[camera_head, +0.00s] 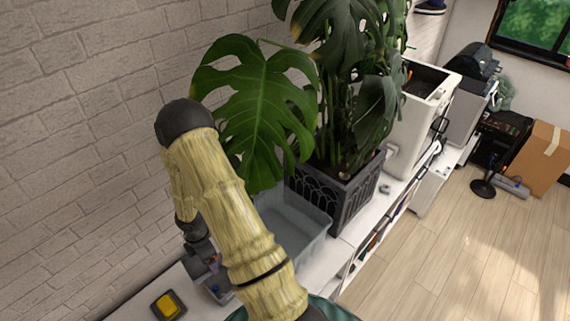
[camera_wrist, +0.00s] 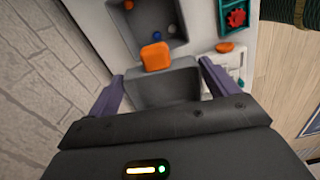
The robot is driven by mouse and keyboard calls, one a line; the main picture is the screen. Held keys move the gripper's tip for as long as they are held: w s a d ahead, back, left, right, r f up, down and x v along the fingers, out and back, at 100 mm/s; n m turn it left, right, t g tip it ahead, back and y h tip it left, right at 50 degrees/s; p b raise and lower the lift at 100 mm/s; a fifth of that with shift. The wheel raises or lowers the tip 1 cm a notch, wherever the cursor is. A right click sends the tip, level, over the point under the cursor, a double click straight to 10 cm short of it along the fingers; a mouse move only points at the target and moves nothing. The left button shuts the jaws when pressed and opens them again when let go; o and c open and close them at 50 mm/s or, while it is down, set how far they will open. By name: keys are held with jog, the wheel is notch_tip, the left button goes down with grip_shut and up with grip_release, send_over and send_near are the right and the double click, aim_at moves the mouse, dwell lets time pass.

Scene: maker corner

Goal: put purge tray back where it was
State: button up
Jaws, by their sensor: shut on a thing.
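The purge tray seems to be the grey open tray (camera_wrist: 160,90) between my fingers in the wrist view. An orange rounded square piece (camera_wrist: 155,57) shows at its far edge. A grey recess (camera_wrist: 150,18) just beyond holds small orange, blue and white bits. I cannot tell whether it is part of the same tray. My gripper (camera_wrist: 159,71) is shut on the tray, one finger at each side. In the head view, a grey tray with coloured bits (camera_head: 215,287) shows low beside my arm, which hides part of it.
A clear bin (camera_head: 300,225) and a dark planter (camera_head: 345,200) with a large-leaved plant stand along the white shelf. A yellow-topped dark box (camera_head: 168,305) is at lower left. The brick wall is close on the left. A teal holder (camera_wrist: 234,18) with a red gear and an orange disc (camera_wrist: 225,47) lie right.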

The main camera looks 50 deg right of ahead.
jog(key=w+a+f+m+b, duration=0.3)
jog(key=a+f+m+b, duration=0.2)
jog(key=f+m+b, duration=0.4)
jog(key=m+b, duration=0.5)
jog(key=m, duration=0.2)
jog(key=shift+w+f+b, duration=0.15)
jog(key=shift+f+b, duration=0.05)
jog(key=shift+b, duration=0.2)
jog(key=shift+a, duration=0.1)
